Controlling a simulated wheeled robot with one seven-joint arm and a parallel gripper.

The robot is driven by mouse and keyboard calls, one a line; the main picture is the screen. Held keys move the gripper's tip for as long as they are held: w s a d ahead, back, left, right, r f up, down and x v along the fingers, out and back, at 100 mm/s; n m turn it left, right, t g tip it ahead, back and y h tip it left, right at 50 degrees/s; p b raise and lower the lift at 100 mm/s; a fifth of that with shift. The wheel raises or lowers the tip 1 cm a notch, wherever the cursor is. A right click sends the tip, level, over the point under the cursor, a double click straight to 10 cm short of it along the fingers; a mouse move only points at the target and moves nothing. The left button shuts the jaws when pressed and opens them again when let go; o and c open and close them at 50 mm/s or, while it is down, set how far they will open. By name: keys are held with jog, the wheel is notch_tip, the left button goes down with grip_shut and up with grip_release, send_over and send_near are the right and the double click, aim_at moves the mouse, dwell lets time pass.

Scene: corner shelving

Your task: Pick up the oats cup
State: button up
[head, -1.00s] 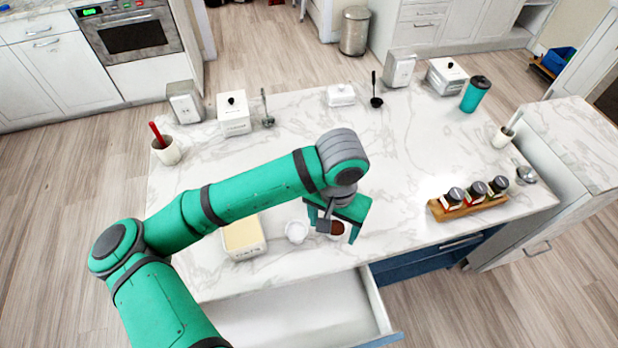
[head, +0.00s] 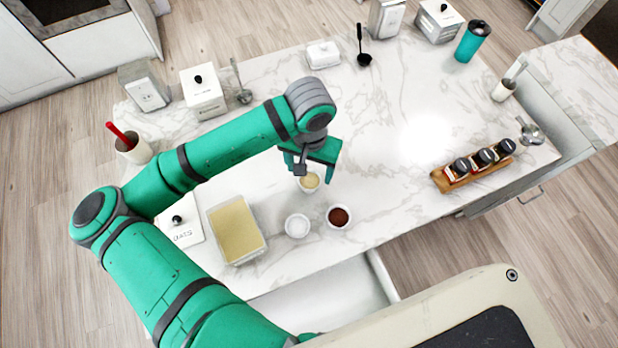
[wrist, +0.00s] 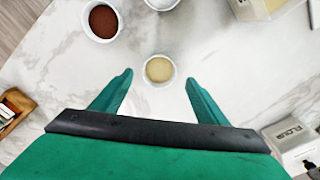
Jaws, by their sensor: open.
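The oats cup is most likely the small white cup with pale beige contents (head: 310,182) on the marble counter. It also shows in the wrist view (wrist: 159,69). My gripper (head: 313,168) is open and empty above the counter near this cup. In the wrist view the two green fingers (wrist: 159,80) point toward the cup, one to each side, with clear gaps. I cannot tell how high the fingertips are above the cup. In the head view the gripper partly hides the cup's far side.
A cup of brown powder (head: 339,216) and a cup of white powder (head: 297,226) stand nearby. A container with yellowish contents (head: 238,230) and a white canister labelled OATS (head: 181,222) are to the left. A spice rack (head: 474,172) is at right. An open drawer (head: 330,290) lies below.

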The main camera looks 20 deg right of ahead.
aim_at(310, 179)
jog(key=shift+s+f, duration=0.15)
jog(key=shift+f, duration=2.8)
jog(key=c, duration=1.2)
